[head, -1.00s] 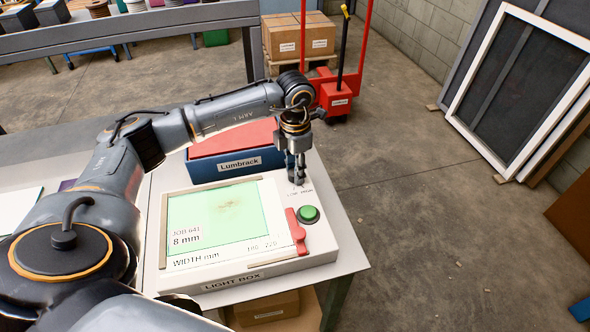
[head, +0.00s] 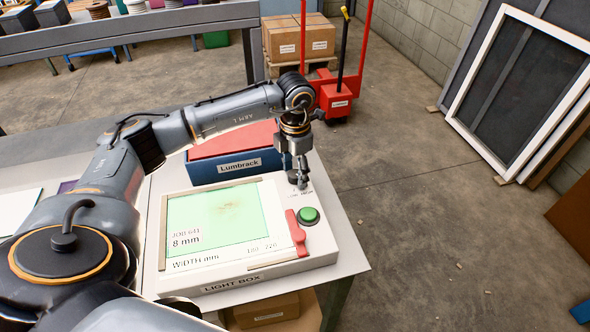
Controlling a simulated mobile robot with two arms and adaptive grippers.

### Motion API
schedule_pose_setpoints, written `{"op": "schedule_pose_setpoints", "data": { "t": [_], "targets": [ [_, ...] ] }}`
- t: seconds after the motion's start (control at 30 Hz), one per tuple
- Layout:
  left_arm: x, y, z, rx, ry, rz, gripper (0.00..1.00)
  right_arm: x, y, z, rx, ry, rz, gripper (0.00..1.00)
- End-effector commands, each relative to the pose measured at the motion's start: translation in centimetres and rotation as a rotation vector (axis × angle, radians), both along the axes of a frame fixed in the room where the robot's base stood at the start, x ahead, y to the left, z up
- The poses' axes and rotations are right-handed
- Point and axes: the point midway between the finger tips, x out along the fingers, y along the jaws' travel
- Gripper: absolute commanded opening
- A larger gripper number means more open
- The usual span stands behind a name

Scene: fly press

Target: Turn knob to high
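The light box (head: 330,245) lies on the table, with a lit green screen, a green button (head: 308,215) and a red slider. A small dark knob (head: 292,178) sits on its upper right part, beside printed lettering of which "HIGH" can be read. My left gripper (head: 300,184) points down right at the knob, its fingers partly covering it. Whether the fingers touch the knob, and how far apart they are, I cannot tell. The knob's pointer is hidden or too small to read. My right gripper is out of view.
A blue Lumbrack box (head: 225,168) with a red top stands just behind the light box, close to my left forearm. The red slider (head: 297,232) is near the green button. The table ends just right of the light box, with open floor beyond.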

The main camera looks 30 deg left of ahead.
Motion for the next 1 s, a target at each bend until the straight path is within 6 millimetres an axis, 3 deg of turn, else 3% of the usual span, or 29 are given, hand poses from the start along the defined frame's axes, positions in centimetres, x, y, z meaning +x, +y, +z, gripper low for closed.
{"op": "schedule_pose_setpoints", "data": {
  "t": [0.27, 0.7, 1.0],
  "targets": [
    [0.1, 0.0, 1.6, 0.0, -0.003, 0.0, 0.55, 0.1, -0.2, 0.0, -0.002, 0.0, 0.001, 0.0],
    [0.1, 0.0, 10.2, 0.0, -0.003, 0.0, 0.55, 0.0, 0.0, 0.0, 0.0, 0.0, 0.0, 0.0],
    [0.0, 0.0, 12.0, 0.0, 0.0, 0.0, 0.55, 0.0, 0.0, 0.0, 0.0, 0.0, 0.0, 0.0]
  ]
}}
